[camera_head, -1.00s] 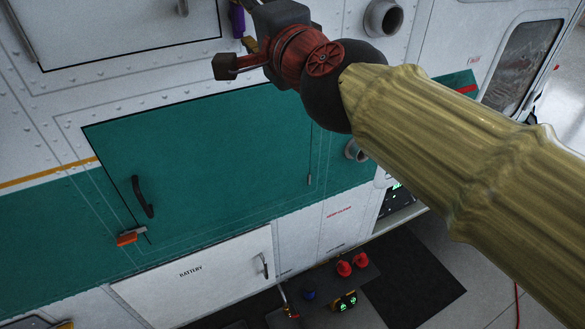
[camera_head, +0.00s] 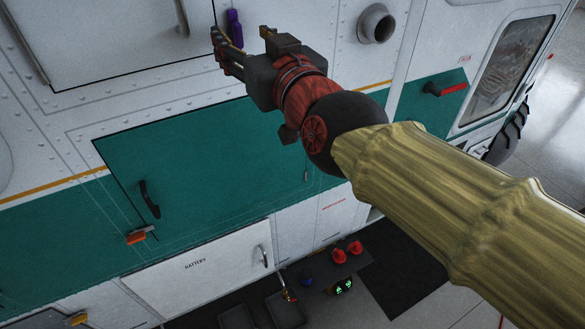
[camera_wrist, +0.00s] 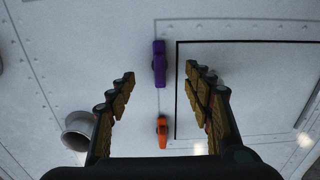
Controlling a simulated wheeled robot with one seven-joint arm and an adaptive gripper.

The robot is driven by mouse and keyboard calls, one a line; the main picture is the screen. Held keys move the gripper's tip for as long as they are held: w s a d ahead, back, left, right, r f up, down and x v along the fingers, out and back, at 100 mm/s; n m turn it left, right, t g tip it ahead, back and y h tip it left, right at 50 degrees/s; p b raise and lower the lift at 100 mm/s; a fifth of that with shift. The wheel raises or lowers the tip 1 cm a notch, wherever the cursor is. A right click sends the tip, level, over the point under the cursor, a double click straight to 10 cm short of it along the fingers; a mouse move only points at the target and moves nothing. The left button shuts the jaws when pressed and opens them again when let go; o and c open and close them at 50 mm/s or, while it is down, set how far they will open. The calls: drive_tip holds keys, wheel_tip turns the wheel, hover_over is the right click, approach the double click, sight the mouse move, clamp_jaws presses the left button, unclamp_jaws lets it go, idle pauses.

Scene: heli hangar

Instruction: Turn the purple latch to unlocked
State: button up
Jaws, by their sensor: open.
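The purple latch (camera_head: 235,28) is on the white panel of the helicopter's side, beside the right edge of the upper white door. It also shows in the wrist view (camera_wrist: 159,63), standing vertical in the picture, just beyond and between my fingertips. My gripper (camera_head: 217,42) is next to the latch in the head view, and I cannot tell whether it touches. An orange latch (camera_wrist: 162,130) lies below the purple one in the wrist view, between the fingers.
A round pipe (camera_head: 377,24) juts from the wall right of the latch. The upper white door (camera_head: 100,35) has a handle. Below are a green door (camera_head: 190,150) with a black handle and orange latch (camera_head: 137,237), and a white battery door (camera_head: 200,270). Dark mat and floor lie lower right.

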drive_tip(key=p+v, duration=0.1)
drive_tip(key=v, duration=0.4)
drive_tip(key=s+d+f+g+h+b, duration=0.1)
drive_tip(key=s+d+f+g, duration=0.1)
drive_tip(key=f, duration=0.7)
drive_tip(key=s+d+f+g+h+b, duration=0.1)
drive_tip(key=s+f+g+b, duration=0.1)
drive_tip(key=f, duration=0.7)
drive_tip(key=s+d+f+g+h+b, duration=0.1)
drive_tip(key=s+d+f+g+b, duration=0.1)
drive_tip(key=f, duration=0.7)
drive_tip(key=shift+s+d+m+g+h, duration=0.4)
drive_tip(key=shift+s+g, duration=0.4)
drive_tip(key=shift+s, duration=0.5)
